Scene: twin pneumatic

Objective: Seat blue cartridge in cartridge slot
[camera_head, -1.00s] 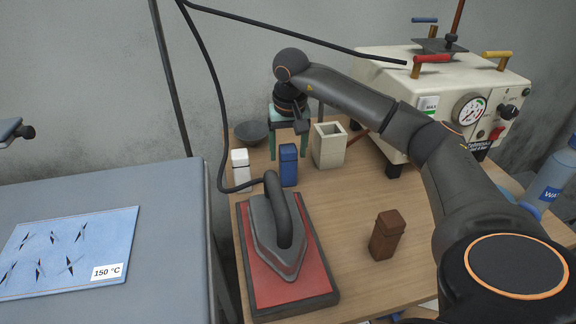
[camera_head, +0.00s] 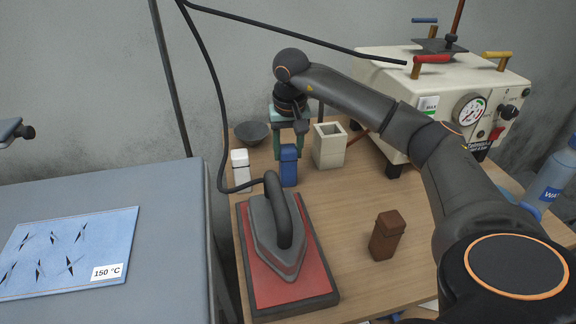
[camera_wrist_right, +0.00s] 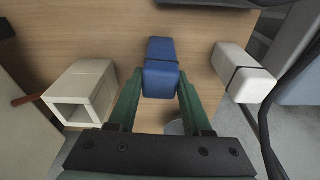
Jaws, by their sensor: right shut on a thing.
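The blue cartridge (camera_head: 289,170) stands upright on the wooden table; it also shows in the wrist view (camera_wrist_right: 160,75). My right gripper (camera_head: 289,151) reaches down from above with its green fingers on either side of the cartridge's top. In the wrist view my right gripper (camera_wrist_right: 160,88) is shut on the cartridge. A beige open-topped square holder (camera_head: 329,150), which looks like the cartridge slot, stands just right of it; its hollow opening shows in the wrist view (camera_wrist_right: 75,112). My left gripper is not in view.
A white cartridge (camera_head: 240,172) stands left of the blue one. A dark bowl (camera_head: 252,133) is behind it. An iron (camera_head: 277,235) on a red pad (camera_head: 260,285) is in front. A brown cartridge (camera_head: 386,237) stands nearer right. A beige machine (camera_head: 420,95) is behind. A black cable hangs nearby.

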